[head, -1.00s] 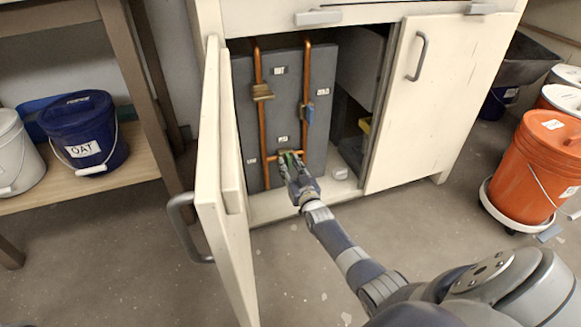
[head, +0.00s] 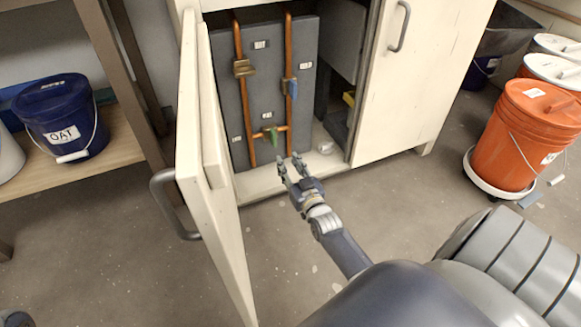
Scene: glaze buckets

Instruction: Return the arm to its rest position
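My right arm reaches in from the lower right, and its gripper (head: 291,164) is in front of the open cabinet, near its bottom edge. The two fingers are spread with nothing between them. A small dark part of my own body shows at the lower left corner; my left gripper does not show.
The open cabinet door (head: 205,165) with its grey handle (head: 165,205) stands left of the arm. The other door (head: 415,85) is shut. An orange bucket (head: 520,135) stands on a wheeled base at right. A blue OAT bucket (head: 60,115) sits on the left shelf.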

